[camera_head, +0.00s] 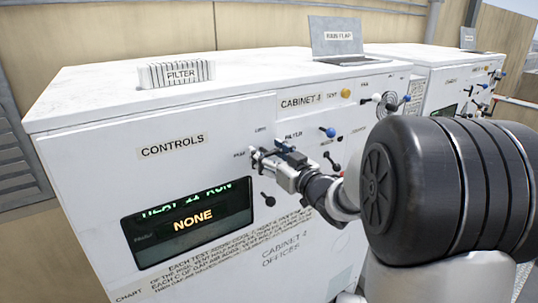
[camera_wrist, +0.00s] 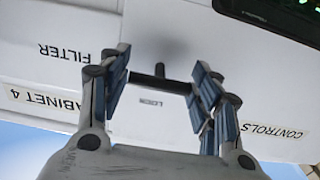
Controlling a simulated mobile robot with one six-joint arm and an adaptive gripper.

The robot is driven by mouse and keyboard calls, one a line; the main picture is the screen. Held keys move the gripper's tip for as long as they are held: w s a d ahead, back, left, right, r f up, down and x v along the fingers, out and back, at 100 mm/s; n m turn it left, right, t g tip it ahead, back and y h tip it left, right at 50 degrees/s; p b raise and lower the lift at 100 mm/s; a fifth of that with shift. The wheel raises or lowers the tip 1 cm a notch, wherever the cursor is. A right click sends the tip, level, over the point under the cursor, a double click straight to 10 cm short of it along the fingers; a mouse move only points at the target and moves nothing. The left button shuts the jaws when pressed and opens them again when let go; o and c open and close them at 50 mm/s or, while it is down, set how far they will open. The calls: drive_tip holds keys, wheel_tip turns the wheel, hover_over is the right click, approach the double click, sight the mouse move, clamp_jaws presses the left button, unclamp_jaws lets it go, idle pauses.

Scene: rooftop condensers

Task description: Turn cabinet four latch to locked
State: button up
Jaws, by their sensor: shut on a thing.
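Cabinet four (camera_head: 85,190) is a white box with a "CABINET 4" label at its upper front. My gripper (camera_head: 268,157) is at its front face, right of the "CONTROLS" label. In the wrist view my gripper (camera_wrist: 160,90) has its blue-padded fingers on either side of a black bar-shaped latch handle (camera_wrist: 153,82) and is shut on it. The bar lies roughly level between the pads, with a short stub at its middle. A small upside-down label beside it is hard to read. My gripper hides the latch in the head view.
A black lever (camera_head: 268,199) sits just below my gripper. A blue-knobbed lever (camera_head: 328,132) and a yellow knob (camera_head: 346,93) are to the upper right. A display (camera_head: 190,223) reads "NONE". A filter (camera_head: 176,74) and a laptop-like panel (camera_head: 336,36) rest on top.

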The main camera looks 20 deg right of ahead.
drive_tip(key=shift+f+n+b, duration=0.1)
drive_tip(key=shift+n+b, duration=0.2)
drive_tip(key=shift+b, duration=0.1)
drive_tip(key=n+b, duration=0.3)
drive_tip(key=b, duration=0.2)
drive_tip(key=shift+f+n, duration=0.1)
drive_tip(key=shift+n, duration=0.2)
drive_tip(key=n+b, duration=0.4)
drive_tip(key=shift+n+b, duration=0.3)
drive_tip(key=n+b, duration=0.4)
drive_tip(key=n, duration=0.1)
drive_tip(key=shift+b, duration=0.3)
drive_tip(key=shift+n+b, duration=1.3)
drive_tip(key=shift+n, duration=0.7)
drive_tip(key=shift+r, duration=0.2)
drive_tip(key=o, duration=1.1)
